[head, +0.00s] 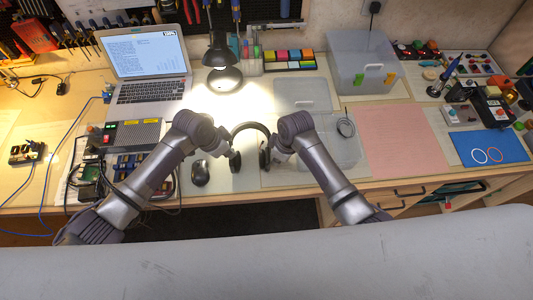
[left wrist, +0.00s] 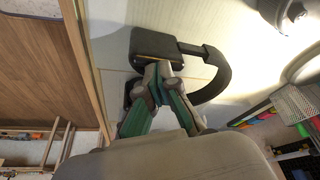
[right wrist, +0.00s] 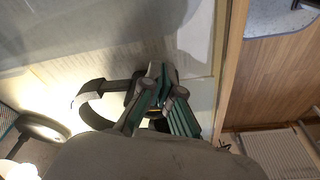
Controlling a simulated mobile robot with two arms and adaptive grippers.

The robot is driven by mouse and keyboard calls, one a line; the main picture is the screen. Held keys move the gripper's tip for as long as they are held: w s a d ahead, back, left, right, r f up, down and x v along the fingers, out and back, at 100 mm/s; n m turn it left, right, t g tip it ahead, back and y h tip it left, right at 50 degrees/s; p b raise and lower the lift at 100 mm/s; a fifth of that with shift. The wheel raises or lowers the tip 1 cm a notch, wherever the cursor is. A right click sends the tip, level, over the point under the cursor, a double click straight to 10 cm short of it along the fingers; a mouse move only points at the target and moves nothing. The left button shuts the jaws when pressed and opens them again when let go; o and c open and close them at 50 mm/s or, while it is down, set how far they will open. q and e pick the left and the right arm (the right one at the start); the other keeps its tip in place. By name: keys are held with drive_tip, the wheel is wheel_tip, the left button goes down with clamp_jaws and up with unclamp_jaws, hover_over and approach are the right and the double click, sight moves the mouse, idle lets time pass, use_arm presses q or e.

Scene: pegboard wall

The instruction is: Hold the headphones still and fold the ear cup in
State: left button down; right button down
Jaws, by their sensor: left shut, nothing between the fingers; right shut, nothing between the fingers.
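The black headphones (head: 252,126) lie on the workbench near its front edge, with the band arching away from me and the ear cups toward me. My left gripper (head: 228,153) is shut and empty close beside the left ear cup (head: 235,162). In the left wrist view its fingertips (left wrist: 160,68) overlap a dark ear cup (left wrist: 152,44). My right gripper (head: 272,158) is shut and empty beside the right ear cup (head: 264,159). In the right wrist view its fingers (right wrist: 162,75) partly hide that cup, while the band (right wrist: 88,102) shows. I cannot tell whether either gripper touches the headphones.
A black mouse (head: 200,173) lies just left of the headphones. A desk lamp (head: 224,78) and a laptop (head: 150,92) stand behind. A clear plastic box (head: 365,75) and a pink mat (head: 405,138) are to the right. The bench's front edge is close.

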drive_tip(key=shift+a, duration=0.1)
idle(0.3)
